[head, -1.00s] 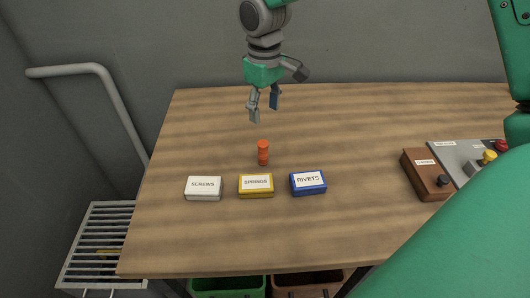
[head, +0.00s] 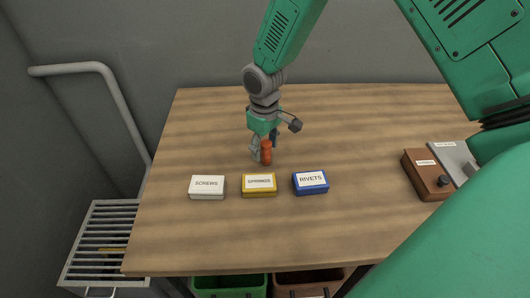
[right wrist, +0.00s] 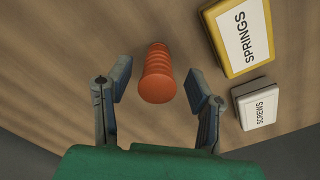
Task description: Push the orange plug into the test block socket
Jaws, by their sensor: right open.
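The orange plug (head: 266,151) stands upright on the wooden table, behind the yellow box. My right gripper (head: 262,152) is lowered at the plug, its fingers open. In the right wrist view the plug (right wrist: 157,76) shows between the two open fingers (right wrist: 159,92), with a gap on each side. My left gripper is not in view.
White screws box (head: 207,193), yellow springs box (head: 259,192) and blue rivets box (head: 311,190) stand in a row in front of the plug. Green (head: 230,284) and brown (head: 308,279) bins are below the table edge.

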